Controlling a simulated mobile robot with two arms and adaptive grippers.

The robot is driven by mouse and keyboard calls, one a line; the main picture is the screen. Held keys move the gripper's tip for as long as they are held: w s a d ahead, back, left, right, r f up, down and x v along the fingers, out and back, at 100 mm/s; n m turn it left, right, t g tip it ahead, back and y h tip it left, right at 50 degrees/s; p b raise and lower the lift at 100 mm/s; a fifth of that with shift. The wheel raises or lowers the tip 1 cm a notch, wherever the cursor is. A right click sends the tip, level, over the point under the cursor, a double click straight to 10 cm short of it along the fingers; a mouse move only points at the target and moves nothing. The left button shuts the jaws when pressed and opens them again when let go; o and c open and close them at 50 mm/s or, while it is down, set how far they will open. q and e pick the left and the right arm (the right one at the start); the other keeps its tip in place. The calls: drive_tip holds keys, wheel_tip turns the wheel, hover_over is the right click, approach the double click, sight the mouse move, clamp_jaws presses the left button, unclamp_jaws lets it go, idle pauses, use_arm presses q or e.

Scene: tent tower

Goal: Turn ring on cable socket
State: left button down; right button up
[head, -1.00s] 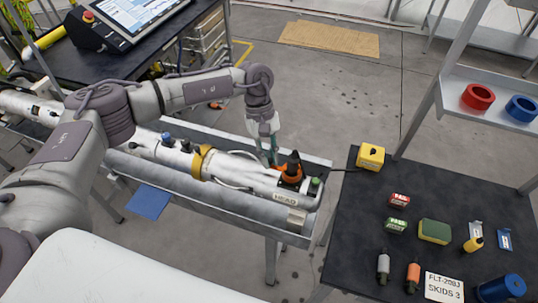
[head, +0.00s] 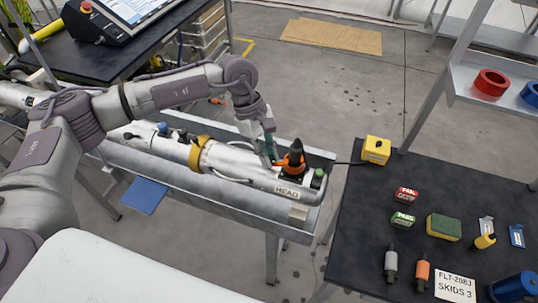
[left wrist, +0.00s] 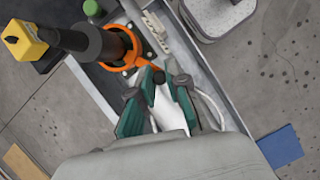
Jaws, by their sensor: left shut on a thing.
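The orange ring (head: 297,166) sits around the base of the black cable plug (head: 296,152) at the right end of the white cylinder (head: 230,160). In the left wrist view the ring (left wrist: 132,60) has an orange lever with a dark knob, and the dark plug (left wrist: 95,43) stands out of it. My left gripper (left wrist: 153,78) has its green-padded fingers at the knob end of the lever and is shut on it. In the head view the left gripper (head: 270,155) is beside the ring, on its left. The fingers partly hide the lever. My right gripper is not in view.
A green cap (head: 318,177) stands right beside the plug. The cylinder lies in a grey metal trough (head: 250,205). A yellow box (head: 376,150) sits on the dark table (head: 370,200) at right, with several small items. The floor behind the trough is clear.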

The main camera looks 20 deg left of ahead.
use_arm(q)
drive_tip(key=shift+s+d+f+n+t+y+b, duration=0.15)
drive_tip(key=shift+s+d+n+t+b, duration=0.7)
drive_tip(key=shift+n+b, duration=1.6)
drive_tip(key=shift+s+d+r+n+t+y+b, duration=0.1)
drive_tip(key=shift+s+d+n+t+b, duration=0.75)
drive_tip(key=shift+n+b, duration=1.55)
drive_tip(key=shift+s+d+f+n+t+y+b, duration=0.15)
drive_tip(key=shift+s+d+n+t+b, duration=0.4)
drive_tip(key=shift+d+n+b, duration=1.75)
drive_tip(key=shift+a+r+m+b, duration=0.15)
drive_tip(key=shift+a+m+b, duration=0.4)
drive_tip(key=shift+a+b, duration=0.5)
drive_tip(key=shift+a, duration=0.15)
drive_tip(key=c, duration=1.2)
unclamp_jaws()
drive_tip(key=shift+w, duration=0.1)
drive_tip(key=shift+o, duration=0.2)
drive_tip(key=v, duration=1.2)
